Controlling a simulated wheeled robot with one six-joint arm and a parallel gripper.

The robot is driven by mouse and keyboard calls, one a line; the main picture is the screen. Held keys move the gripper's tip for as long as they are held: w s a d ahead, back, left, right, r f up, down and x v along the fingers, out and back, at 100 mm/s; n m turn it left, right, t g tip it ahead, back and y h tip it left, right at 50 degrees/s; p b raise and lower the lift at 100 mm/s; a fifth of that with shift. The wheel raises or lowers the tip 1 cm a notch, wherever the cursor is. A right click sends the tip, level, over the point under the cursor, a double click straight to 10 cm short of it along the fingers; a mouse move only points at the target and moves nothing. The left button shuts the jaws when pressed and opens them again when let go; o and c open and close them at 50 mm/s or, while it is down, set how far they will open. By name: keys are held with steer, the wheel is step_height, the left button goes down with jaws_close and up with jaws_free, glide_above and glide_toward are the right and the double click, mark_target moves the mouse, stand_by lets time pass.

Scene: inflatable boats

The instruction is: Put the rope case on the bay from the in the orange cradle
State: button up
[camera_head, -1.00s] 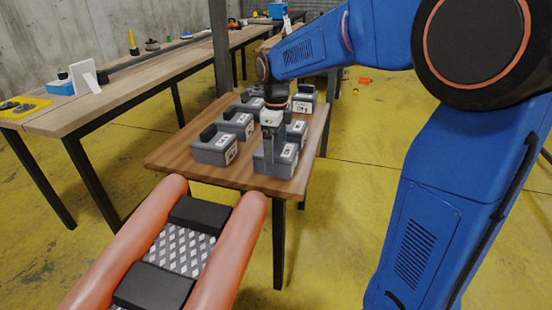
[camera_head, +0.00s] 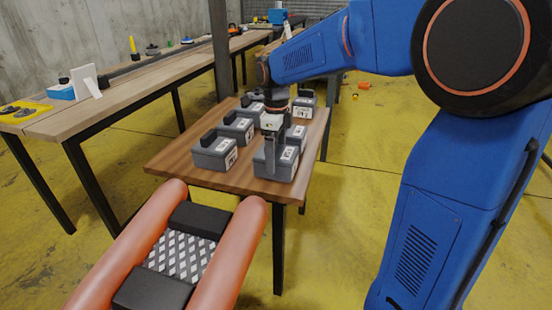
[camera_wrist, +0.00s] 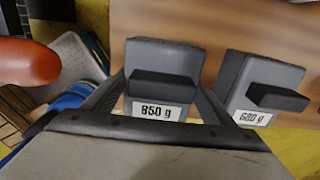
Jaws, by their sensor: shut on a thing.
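Several grey cases with dark handles stand on a small wooden table (camera_head: 165,162). My gripper (camera_head: 276,157) reaches down over the front right case (camera_head: 287,165) and is shut on it. In the wrist view this case (camera_wrist: 165,60) sits between the fingers of my gripper (camera_wrist: 160,92), and its label reads 850 g. The case appears to rest on the table. An orange-tubed inflatable (camera_head: 228,255) lies in front, with black blocks and a bare diamond-plate bay (camera_head: 180,255) between them. I cannot tell whether it is the orange cradle.
Another case (camera_wrist: 262,85), labelled 680 g, stands close to the right in the wrist view. In the head view a case (camera_head: 214,155) stands to the left of the held one. A long workbench (camera_head: 110,95) with tools runs along the left wall.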

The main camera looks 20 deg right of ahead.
step_height(320, 180, up, 9)
steer(key=shift+f, duration=0.2)
steer(key=shift+r, duration=0.35)
steer(key=shift+s, duration=0.1)
